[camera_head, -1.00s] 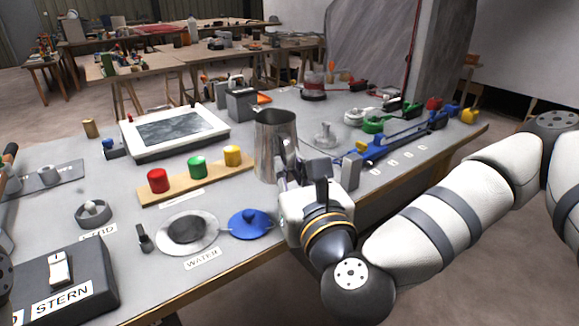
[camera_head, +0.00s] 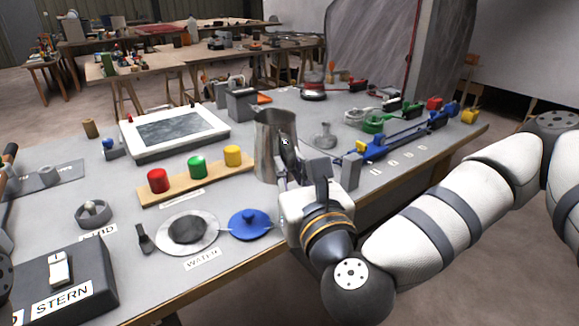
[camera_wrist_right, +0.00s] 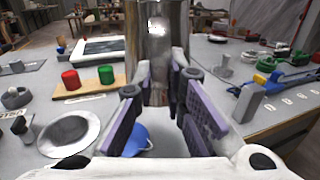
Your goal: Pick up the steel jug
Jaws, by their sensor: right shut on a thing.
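The steel jug (camera_head: 268,140) is a tall, shiny metal vessel standing upright near the middle of the bench in the head view. My right gripper (camera_head: 286,165) reaches it from the front right and is shut on it, with a dark finger against its right side. In the right wrist view the jug (camera_wrist_right: 160,40) rises between the purple finger pads of my right gripper (camera_wrist_right: 163,88). Its lower part is partly hidden by the fingers. My left gripper is not in view.
A wooden strip (camera_head: 215,177) with red, green and yellow knobs lies left of the jug. A blue lid (camera_head: 250,226) and a round plate (camera_head: 187,232) lie in front. A dark box (camera_head: 241,104) stands behind. A blue tool (camera_head: 395,143) lies to the right.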

